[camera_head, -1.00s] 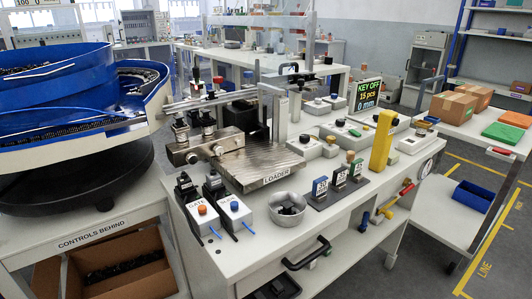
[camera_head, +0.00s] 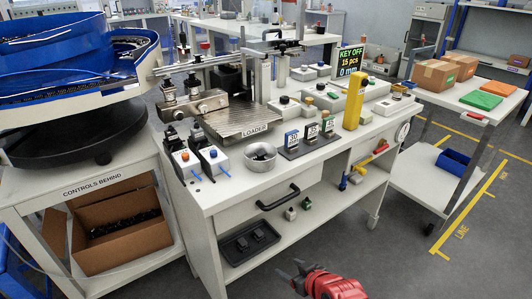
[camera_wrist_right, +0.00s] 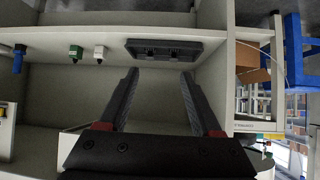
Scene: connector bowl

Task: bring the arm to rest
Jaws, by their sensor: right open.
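My right gripper (camera_head: 291,270) shows at the bottom of the head view, with the red part of my arm behind it. It is in front of the white workbench (camera_head: 222,210), apart from it and in free space. In the right wrist view, the two dark fingers of my right gripper (camera_wrist_right: 158,78) stand apart with nothing between them. Beyond them are the bench's shelf and a black tray (camera_wrist_right: 165,49). My left gripper is not in view.
The metal bowl (camera_head: 260,160) with dark parts stands on the bench beside the loader (camera_head: 240,118). A black tray (camera_head: 250,242) lies on the lower shelf. A cardboard box (camera_head: 122,230) is at the left. The floor to the right is mostly clear.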

